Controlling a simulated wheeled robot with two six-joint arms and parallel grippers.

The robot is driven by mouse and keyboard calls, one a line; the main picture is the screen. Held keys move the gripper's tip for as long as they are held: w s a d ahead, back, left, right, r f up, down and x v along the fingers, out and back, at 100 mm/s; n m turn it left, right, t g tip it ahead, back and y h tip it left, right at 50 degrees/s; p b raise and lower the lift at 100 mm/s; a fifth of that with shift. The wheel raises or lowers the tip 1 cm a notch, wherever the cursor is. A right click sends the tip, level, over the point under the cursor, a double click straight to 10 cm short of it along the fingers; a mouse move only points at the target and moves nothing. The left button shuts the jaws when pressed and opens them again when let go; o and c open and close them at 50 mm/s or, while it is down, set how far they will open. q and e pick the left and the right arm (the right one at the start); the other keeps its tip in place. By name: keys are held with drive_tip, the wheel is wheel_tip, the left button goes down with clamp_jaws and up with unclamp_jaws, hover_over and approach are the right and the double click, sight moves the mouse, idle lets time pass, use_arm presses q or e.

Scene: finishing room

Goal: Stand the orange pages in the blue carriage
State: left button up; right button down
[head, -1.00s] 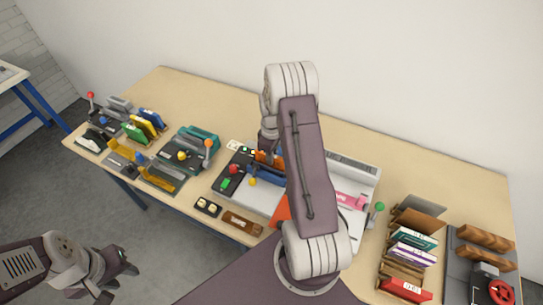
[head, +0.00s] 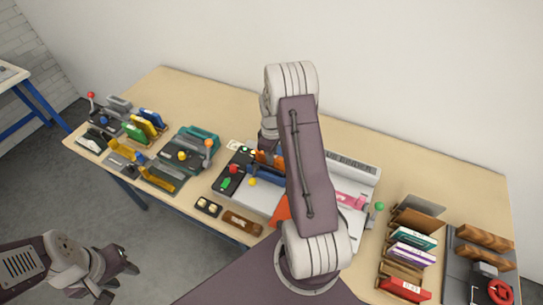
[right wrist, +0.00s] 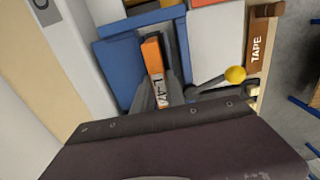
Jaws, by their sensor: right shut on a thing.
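The orange pages (right wrist: 152,55) are a thin block with a white label, standing on edge between my right gripper's fingers (right wrist: 160,92) in the right wrist view. My right gripper is shut on them. The blue carriage (right wrist: 118,72) lies around and beside them; whether the pages touch its floor is hidden. In the head view, the blue carriage (head: 262,177) and a strip of the orange pages (head: 264,157) show left of my right arm, which hides the rest and most of the right gripper. My left gripper (head: 121,280) is open and empty, off the table's front edge.
A lever with a yellow ball (right wrist: 235,74) stands close beside the right gripper. A brown tape block (head: 242,222) lies at the table's front. A rack of upright books (head: 410,258) stands at the right. The table's back strip is clear.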

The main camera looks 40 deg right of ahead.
drive_tip(key=shift+f+b, duration=0.35)
drive_tip(key=shift+f, duration=0.15)
drive_tip(key=c, duration=1.6)
unclamp_jaws()
drive_tip(key=shift+c, duration=0.2)
wheel_tip(320, 180, up, 11)
drive_tip(key=p, duration=0.9)
drive_tip(key=shift+r, duration=0.1)
